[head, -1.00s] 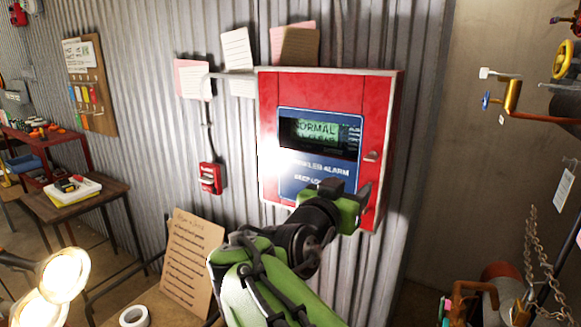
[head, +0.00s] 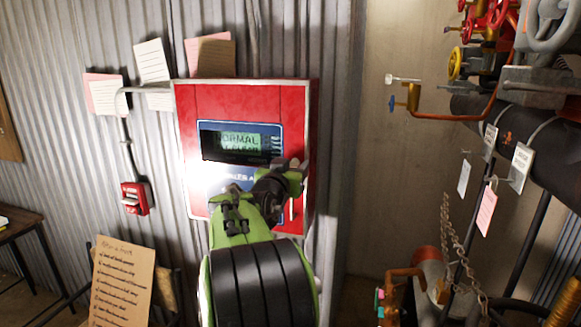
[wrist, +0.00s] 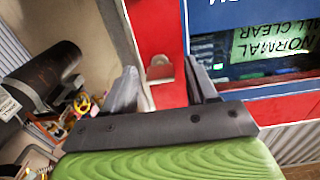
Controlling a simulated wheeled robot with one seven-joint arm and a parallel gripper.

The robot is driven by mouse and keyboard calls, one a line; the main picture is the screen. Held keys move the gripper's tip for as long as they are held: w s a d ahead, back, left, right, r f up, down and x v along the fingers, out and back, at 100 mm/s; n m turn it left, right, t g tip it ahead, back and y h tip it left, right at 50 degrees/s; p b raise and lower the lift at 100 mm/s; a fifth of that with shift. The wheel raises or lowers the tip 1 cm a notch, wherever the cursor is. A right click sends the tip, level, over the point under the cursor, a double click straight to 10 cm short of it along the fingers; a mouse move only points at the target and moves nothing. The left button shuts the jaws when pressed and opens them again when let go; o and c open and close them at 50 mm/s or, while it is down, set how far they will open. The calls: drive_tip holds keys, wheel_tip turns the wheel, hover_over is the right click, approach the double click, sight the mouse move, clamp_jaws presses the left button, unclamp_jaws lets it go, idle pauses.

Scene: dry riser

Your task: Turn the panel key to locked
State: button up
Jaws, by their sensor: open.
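The red alarm panel (head: 245,97) hangs on the corrugated wall. Its display (head: 232,141) reads NORMAL. In the wrist view, a small silvery key (wrist: 160,69) stands out from the red panel face (wrist: 155,25). My gripper (wrist: 163,84) is open, with one finger on each side of the key and visible gaps to both. In the head view my gripper (head: 296,176) is in front of the panel's right part and hides the key. I cannot tell how deep the key sits between the fingers, nor read any lock marking.
A red call point (head: 136,198) is on the wall left of the panel. Pipes and valves with hanging tags (head: 519,165) and a chain (head: 455,235) crowd the right side. A handwritten board (head: 122,284) stands at lower left.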

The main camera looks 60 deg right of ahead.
drive_tip(key=shift+c, duration=0.3)
drive_tip(key=c, duration=1)
drive_tip(key=shift+n, duration=0.3)
drive_tip(key=shift+n+p, duration=2.65)
drive_tip(key=shift+n, duration=5.95)
drive_tip(key=shift+f, duration=0.1)
